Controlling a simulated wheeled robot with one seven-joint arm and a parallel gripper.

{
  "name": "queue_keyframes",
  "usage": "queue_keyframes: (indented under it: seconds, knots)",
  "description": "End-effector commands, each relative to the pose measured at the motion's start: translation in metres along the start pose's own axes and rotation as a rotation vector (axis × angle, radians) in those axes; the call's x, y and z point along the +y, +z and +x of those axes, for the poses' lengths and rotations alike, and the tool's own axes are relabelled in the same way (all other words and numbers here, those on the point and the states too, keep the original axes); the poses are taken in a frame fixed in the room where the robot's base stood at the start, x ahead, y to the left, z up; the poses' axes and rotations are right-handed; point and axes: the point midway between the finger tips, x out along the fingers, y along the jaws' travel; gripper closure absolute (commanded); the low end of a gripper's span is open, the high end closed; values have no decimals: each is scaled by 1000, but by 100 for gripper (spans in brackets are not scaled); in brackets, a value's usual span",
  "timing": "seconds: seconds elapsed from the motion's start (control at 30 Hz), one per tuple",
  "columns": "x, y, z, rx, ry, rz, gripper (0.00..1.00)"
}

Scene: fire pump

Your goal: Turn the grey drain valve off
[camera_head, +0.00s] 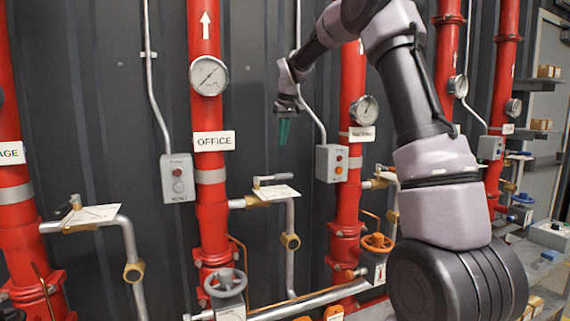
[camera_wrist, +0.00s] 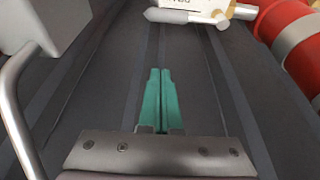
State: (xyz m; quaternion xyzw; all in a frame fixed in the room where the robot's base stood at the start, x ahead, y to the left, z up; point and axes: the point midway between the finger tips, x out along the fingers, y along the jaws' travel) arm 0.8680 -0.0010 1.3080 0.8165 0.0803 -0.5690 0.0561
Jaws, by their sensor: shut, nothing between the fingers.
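A grey handwheel valve (camera_head: 226,282) sits low on the red OFFICE riser, at the bottom of the head view, with a white tag (camera_head: 232,313) below it. Its tag cannot be read, and it is not seen in the wrist view. My gripper (camera_head: 284,132) hangs in front of the dark wall, above and to the right of the grey handwheel and well apart from it. Its green fingers (camera_wrist: 162,100) point away in the wrist view, side by side and shut, with nothing between them.
A lever valve (camera_head: 270,181) with a white plate stands below my gripper; a grey lever (camera_wrist: 186,17) shows in the wrist view. An orange handwheel (camera_head: 378,243) is on the right. A switch box (camera_head: 331,163) and red risers (camera_head: 209,220) stand close by.

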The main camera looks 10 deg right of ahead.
Motion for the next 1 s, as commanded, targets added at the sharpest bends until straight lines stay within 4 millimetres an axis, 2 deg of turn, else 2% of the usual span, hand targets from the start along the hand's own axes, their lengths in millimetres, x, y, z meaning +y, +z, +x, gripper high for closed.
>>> queue_keyframes:
  seconds: [0.17,0.57,0.8,1.0]
  knots:
    - [0,0,18,-3,0,-2,100]
    - [0,0,102,-5,-2,-1,100]
    - [0,31,95,-1,0,0,100]
    - [0,39,94,-1,0,0,100]
